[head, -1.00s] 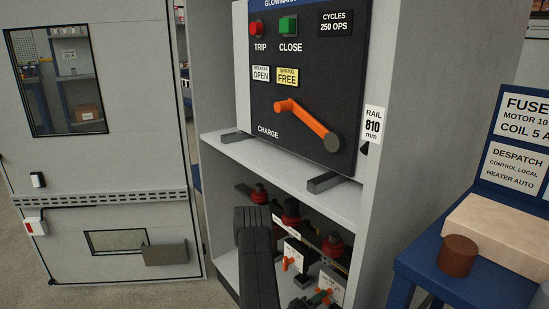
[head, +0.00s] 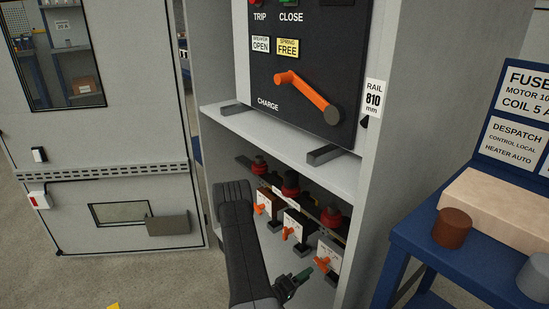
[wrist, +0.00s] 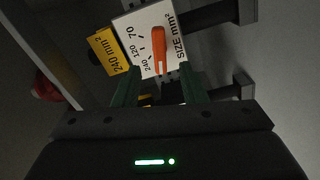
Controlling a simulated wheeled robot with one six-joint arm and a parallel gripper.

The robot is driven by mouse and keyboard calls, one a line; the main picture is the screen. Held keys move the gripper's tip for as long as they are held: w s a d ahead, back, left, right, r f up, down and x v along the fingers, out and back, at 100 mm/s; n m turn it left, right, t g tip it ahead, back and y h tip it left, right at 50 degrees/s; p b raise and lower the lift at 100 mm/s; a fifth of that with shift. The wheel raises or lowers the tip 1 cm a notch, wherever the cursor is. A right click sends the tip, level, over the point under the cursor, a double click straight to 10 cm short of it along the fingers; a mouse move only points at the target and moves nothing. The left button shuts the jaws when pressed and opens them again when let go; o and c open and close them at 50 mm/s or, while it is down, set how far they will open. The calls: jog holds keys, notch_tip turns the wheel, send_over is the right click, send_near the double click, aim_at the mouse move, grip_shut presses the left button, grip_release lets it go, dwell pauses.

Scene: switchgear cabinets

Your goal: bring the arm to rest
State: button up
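My arm (head: 240,235) reaches down in front of the open lower compartment of the cabinet. My gripper (head: 293,283) is at the bottom of the head view, left of the rightmost orange selector handle (head: 322,264). In the wrist view my gripper (wrist: 159,76) has its two green fingers apart, with nothing held between them. Beyond the fingertips is an orange selector handle (wrist: 158,48) on a white dial plate (wrist: 138,24) marked in mm². The handle looks clear of the fingers, though the exact gap cannot be told.
Red insulators (head: 290,181) stand behind the dials, under a shelf (head: 260,135). The breaker panel (head: 300,60) with its orange charge handle (head: 308,92) is above. A blue table (head: 420,258) with a brown cylinder (head: 452,228) is at right. Open floor lies at left.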

aim_at(319, 266)
jog(key=b+x, duration=0.2)
jog(key=x, duration=0.6)
jog(key=shift+w+d+f, duration=0.1)
jog(key=shift+d, duration=0.15)
jog(key=shift+a+m+p, duration=0.1)
jog(key=shift+m+p, duration=0.25)
jog(key=shift+m, duration=0.45)
jog(key=m+p, duration=0.1)
jog(key=m, duration=0.2)
jog(key=m+p, duration=0.1)
jog(key=m, duration=0.2)
jog(key=shift+r, duration=0.2)
jog(key=p+v, duration=0.2)
jog(key=v, duration=1.1)
jog(key=shift+m+p, duration=0.3)
jog(key=shift+p, duration=0.1)
